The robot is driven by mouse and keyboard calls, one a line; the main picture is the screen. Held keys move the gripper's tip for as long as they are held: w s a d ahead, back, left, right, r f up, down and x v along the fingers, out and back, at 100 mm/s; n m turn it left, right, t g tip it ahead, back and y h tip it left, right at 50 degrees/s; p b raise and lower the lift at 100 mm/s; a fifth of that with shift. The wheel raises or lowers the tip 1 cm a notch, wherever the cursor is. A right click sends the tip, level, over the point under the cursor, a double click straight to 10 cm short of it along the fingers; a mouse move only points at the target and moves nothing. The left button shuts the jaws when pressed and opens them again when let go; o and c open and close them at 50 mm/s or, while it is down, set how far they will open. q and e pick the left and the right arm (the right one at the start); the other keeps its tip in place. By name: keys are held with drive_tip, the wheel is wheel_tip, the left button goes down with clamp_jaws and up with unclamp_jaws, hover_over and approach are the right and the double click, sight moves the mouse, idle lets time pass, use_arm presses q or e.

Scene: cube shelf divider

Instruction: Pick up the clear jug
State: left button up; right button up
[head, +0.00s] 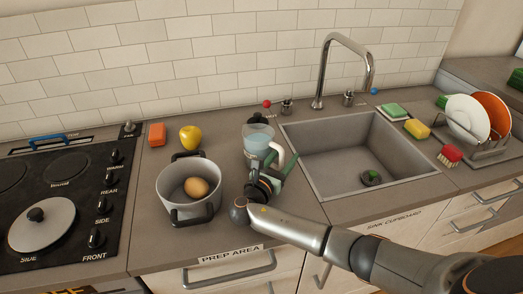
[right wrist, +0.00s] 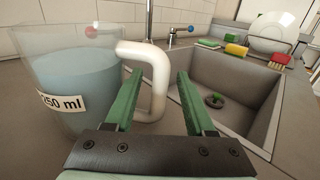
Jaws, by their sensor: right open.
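The clear jug (head: 257,138) stands upright on the counter, left of the sink, with bluish liquid inside and a white handle on its right. In the right wrist view the jug (right wrist: 78,85) fills the left side, with a label ending in "50 ml". Its handle (right wrist: 158,75) reaches between the green fingers of my right gripper (right wrist: 158,98). The gripper is open, with one finger on each side of the handle's outer part. In the head view my right gripper (head: 272,175) is just in front of the jug and hides its lower part. My left gripper is not in view.
A grey pot (head: 170,204) holding a brown egg-shaped item stands left of the jug. A yellow apple (head: 190,137) and an orange block (head: 156,134) lie behind it. The sink (head: 318,154) is close on the right, with a tall tap (head: 325,70). A hob (head: 75,170) is far left.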

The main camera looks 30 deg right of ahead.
drive_tip(key=shift+x, duration=0.8)
drive_tip(key=shift+a, duration=0.1)
drive_tip(key=shift+c, duration=0.4)
clamp_jaws()
